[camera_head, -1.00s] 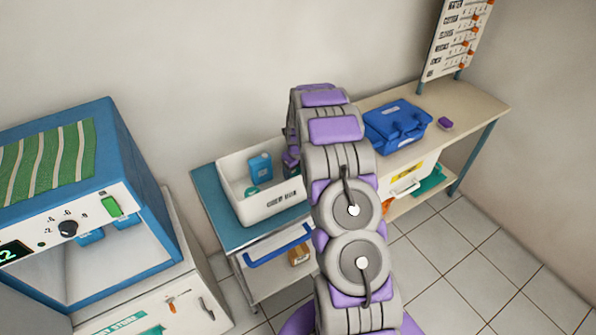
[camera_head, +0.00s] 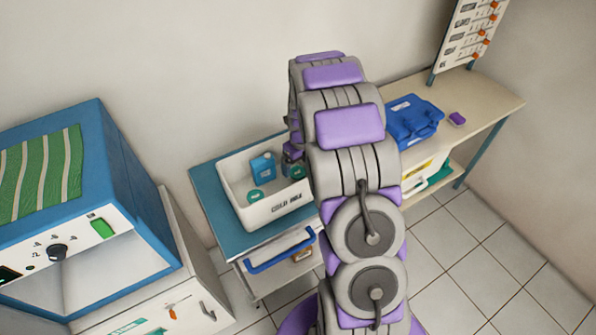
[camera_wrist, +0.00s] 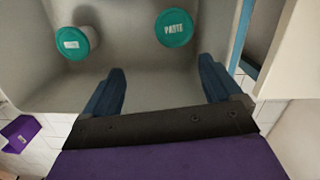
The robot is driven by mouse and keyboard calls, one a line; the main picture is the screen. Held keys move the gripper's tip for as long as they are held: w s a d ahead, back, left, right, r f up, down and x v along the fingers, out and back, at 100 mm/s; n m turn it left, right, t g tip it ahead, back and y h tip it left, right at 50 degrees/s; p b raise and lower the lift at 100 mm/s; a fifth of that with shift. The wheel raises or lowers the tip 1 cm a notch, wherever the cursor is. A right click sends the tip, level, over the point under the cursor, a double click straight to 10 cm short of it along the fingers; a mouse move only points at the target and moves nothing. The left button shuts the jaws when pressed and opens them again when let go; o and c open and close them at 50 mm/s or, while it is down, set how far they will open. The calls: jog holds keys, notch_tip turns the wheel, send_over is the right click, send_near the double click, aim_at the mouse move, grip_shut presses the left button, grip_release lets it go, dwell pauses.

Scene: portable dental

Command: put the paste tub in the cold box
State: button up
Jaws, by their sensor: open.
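The paste tub, with a teal lid marked PASTE, is inside the cold box, beyond my fingertips in the wrist view (camera_wrist: 174,28). A teal-lidded tub near the box's right side shows in the head view (camera_head: 298,172). The cold box (camera_head: 277,212) is an open white bin with lettering on its front, on the blue-topped cart. My gripper (camera_wrist: 161,64) is open and empty, apart from the paste tub. In the head view my gripper (camera_head: 292,153) is over the back right of the box, partly hidden by my arm.
A second teal-lidded tub (camera_wrist: 75,42) and a blue bottle (camera_head: 263,167) are also in the box. A blue case (camera_head: 412,120) and a small purple item (camera_head: 457,118) are on the bench (camera_head: 490,100) at right. A blue-framed cabinet (camera_head: 140,190) stands at left.

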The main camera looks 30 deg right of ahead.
jog(key=s+a+r+n+g, duration=0.1)
jog(key=s+a+r+n, duration=0.5)
jog(key=s+r+n, duration=0.25)
jog(key=s+a+r+n+g, duration=0.1)
jog(key=s+a+r+n, duration=0.5)
jog(key=s+r+n, duration=0.25)
jog(key=s+a+r+n, duration=0.2)
jog(key=s+n, duration=0.6)
jog(key=s, duration=0.2)
jog(key=s+a+r+n+g, duration=0.1)
jog(key=s+a+n, duration=0.2)
jog(key=s+n, duration=0.6)
jog(key=shift+s+a+r, duration=0.15)
jog(key=shift+s+r, duration=0.25)
jog(key=shift+s, duration=0.4)
jog(key=shift+a, duration=0.1)
